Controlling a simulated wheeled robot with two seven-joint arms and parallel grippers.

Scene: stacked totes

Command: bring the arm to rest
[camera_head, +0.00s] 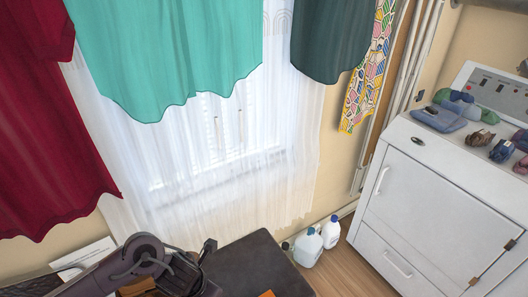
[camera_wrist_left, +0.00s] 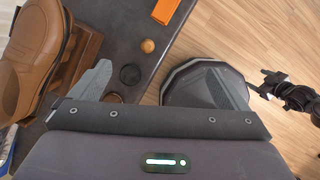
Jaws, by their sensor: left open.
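My left arm comes in from the lower left in the head view, and its gripper (camera_head: 200,256) is over the left part of a dark table (camera_head: 245,262). In the left wrist view the two grey fingers of my left gripper (camera_wrist_left: 158,82) are wide apart with nothing between them. The tabletop edge and the floor lie below the gap. A black jointed part at the right edge of the wrist view looks like my right gripper (camera_wrist_left: 272,86); its jaws are too small to read.
White bottles (camera_head: 308,247) stand on the floor. A white cabinet (camera_head: 425,200) holds shoes at right. Clothes (camera_head: 165,45) hang before the window.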

